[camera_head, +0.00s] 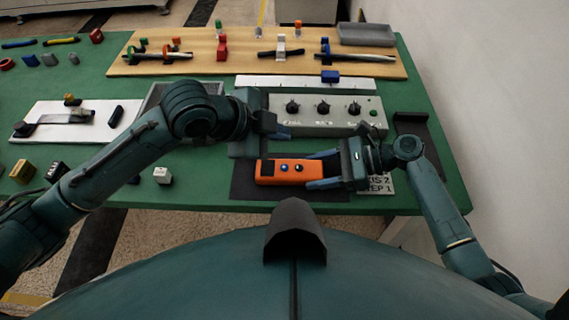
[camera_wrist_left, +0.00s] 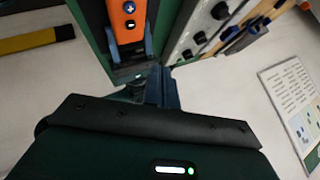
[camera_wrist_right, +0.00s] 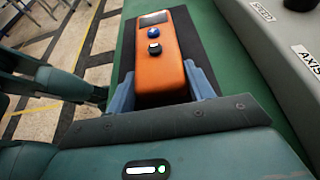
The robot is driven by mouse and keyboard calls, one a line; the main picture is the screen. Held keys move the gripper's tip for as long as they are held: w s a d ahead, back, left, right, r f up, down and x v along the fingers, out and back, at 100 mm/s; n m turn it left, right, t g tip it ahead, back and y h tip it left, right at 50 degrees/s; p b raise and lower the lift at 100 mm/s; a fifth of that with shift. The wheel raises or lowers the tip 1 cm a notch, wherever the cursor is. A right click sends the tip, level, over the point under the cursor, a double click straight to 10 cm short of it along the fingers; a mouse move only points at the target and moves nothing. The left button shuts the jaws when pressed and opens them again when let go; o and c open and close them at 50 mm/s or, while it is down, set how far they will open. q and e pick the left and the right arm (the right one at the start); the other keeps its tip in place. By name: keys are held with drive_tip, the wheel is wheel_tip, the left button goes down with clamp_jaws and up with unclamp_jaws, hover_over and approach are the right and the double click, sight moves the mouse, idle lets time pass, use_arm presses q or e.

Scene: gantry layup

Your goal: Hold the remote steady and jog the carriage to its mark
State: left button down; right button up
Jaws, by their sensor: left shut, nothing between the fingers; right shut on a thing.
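The orange remote (camera_head: 282,172) lies on a dark mat near the table's front edge. It has a blue button and a dark one; it also shows in the right wrist view (camera_wrist_right: 160,65) and the left wrist view (camera_wrist_left: 127,22). My right gripper (camera_head: 322,172) is shut on the remote's right end, one finger on each side. My left gripper (camera_head: 284,132) is shut and empty, just behind the remote and over the front of the grey control box. A blue block (camera_head: 330,76), apparently the carriage, sits at the white ruled strip (camera_head: 275,82); its mark is too small to make out.
The grey control box (camera_head: 308,128) with several dark knobs stands behind the remote. A wooden board (camera_head: 150,68) with tools and coloured clamps lies at the back. A white panel (camera_head: 55,130) and several small blocks are at left. A label card (camera_head: 377,186) lies right of the remote.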

use_arm(q)
drive_tip(key=shift+f, duration=3.7)
drive_tip(key=shift+f, duration=0.1)
drive_tip(key=shift+f, duration=0.3)
drive_tip(key=shift+f, duration=0.4)
drive_tip(key=shift+r, duration=0.95)
drive_tip(key=shift+r, duration=2.4)
